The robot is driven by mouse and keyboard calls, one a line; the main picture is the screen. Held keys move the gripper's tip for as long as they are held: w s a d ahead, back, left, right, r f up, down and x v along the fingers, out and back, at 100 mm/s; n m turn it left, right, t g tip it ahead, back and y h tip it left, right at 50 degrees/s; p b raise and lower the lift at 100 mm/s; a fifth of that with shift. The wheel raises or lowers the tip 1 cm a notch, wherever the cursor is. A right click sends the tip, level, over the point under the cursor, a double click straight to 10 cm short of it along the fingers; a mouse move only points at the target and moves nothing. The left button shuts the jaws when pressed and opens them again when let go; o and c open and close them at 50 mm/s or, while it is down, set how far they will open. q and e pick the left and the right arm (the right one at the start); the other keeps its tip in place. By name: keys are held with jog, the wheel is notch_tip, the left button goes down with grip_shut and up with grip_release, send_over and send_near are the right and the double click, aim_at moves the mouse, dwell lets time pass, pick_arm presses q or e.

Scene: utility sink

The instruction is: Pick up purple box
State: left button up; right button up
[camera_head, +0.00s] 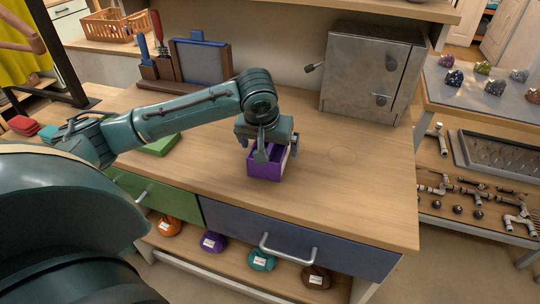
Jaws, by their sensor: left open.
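A small open-topped purple box (263,172) stands on the wooden counter (330,195), near its middle. My left gripper (266,152) is directly over the box, pointing down, with its fingers at the box's upper part. The gripper is open. It hides much of the box's rim and inside, and I cannot tell whether the fingers touch the walls. My right gripper is not in view.
A grey metal cabinet (368,75) stands at the counter's back right. A dark framed board (200,62) stands at the back left. A green flat item (160,145) lies left of the box. The counter right of the box is clear.

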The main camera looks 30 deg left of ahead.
aim_at(269, 150)
pick_arm(q)
jog(key=x, duration=0.4)
jog(key=shift+s, duration=0.1)
jog(key=shift+f+p, duration=0.25)
jog(key=shift+p, duration=0.1)
dwell(0.6)
jog(key=shift+c, duration=0.4)
jog(key=c, duration=1)
